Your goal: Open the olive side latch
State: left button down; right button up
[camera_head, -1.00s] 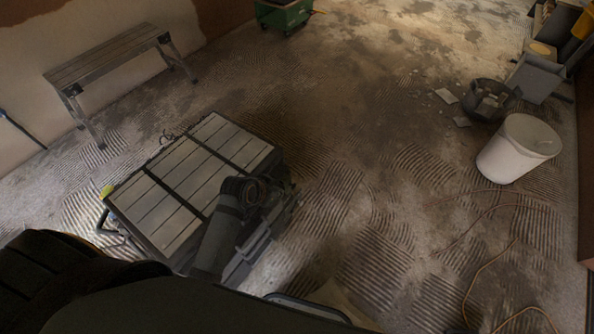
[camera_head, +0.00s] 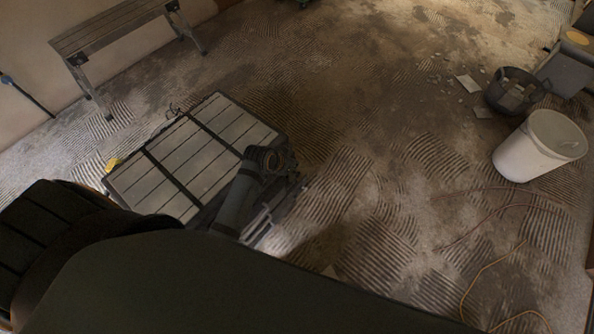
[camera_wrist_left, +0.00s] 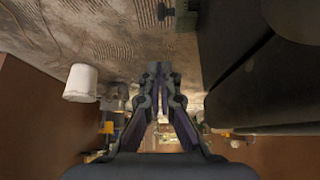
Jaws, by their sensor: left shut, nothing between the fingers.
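A box with a grey slatted top (camera_head: 205,155) and dark bands stands on the floor left of centre in the head view. A small yellow patch (camera_head: 113,163) shows at its left corner. I cannot make out the olive side latch for certain; my arm covers much of the box's near right side. My left gripper (camera_head: 292,183) is over or beside the box's right end, small and dark. In the left wrist view its fingers (camera_wrist_left: 158,69) are together with nothing between them. A small dark green piece (camera_wrist_left: 186,16) shows beyond them. My right gripper is not in view.
A white bucket (camera_head: 535,148) and a dark basket (camera_head: 515,92) with rubble stand at the right. A bench (camera_head: 110,28) stands by the wall at upper left. An orange cable (camera_head: 486,268) lies at lower right. The ridged floor between box and bucket is mostly clear.

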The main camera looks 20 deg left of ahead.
pick_arm(q)
jog(key=b, duration=0.1)
send_over(297, 176)
jog(key=w, duration=0.1)
notch_tip(297, 176, down, 5)
jog(key=shift+d, duration=0.1)
jog(key=shift+s+f, duration=0.25)
jog(key=shift+f, duration=0.9)
jog(key=shift+s+f, duration=0.15)
jog(key=shift+f, duration=0.4)
jog(key=shift+a, duration=0.2)
